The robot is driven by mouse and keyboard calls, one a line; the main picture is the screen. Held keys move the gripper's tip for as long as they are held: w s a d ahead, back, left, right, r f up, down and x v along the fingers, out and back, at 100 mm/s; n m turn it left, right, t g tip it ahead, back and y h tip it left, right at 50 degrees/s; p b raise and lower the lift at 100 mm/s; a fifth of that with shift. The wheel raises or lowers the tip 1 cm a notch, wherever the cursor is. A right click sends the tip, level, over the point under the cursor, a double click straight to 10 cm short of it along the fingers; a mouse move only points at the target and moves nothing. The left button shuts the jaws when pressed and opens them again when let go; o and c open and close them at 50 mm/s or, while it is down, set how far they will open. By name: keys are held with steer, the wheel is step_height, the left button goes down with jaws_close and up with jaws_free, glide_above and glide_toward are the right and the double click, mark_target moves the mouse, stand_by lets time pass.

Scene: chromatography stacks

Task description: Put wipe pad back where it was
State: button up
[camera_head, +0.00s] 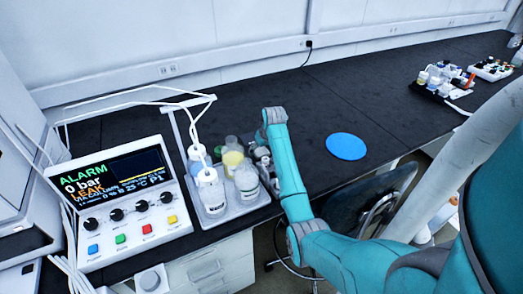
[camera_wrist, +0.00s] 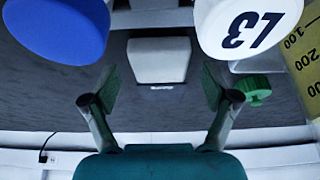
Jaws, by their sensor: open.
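I cannot surely tell which thing is the wipe pad. A pale block (camera_wrist: 158,62) with rounded corners and small dark lettering on its edge shows between my fingers in the wrist view. A flat blue disc (camera_head: 346,146) lies alone on the black bench in the head view. My gripper (camera_wrist: 160,88) is open, with its two green-padded fingers wide apart and nothing visibly held. In the head view my gripper (camera_head: 262,158) is low beside the bottle tray, partly hidden by my arm. Whether the fingers touch the block is not clear.
The tray (camera_head: 214,217) of bottles and the alarm console (camera_head: 118,205) stand left of my arm. A white cap (camera_wrist: 248,25) marked L3 and a blue rounded top (camera_wrist: 55,25) flank the fingers. The bench (camera_head: 395,100) is clear around the disc.

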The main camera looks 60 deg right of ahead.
steer(key=v, duration=1.1)
steer(key=shift+r, duration=0.1)
steer(key=shift+a, duration=0.1)
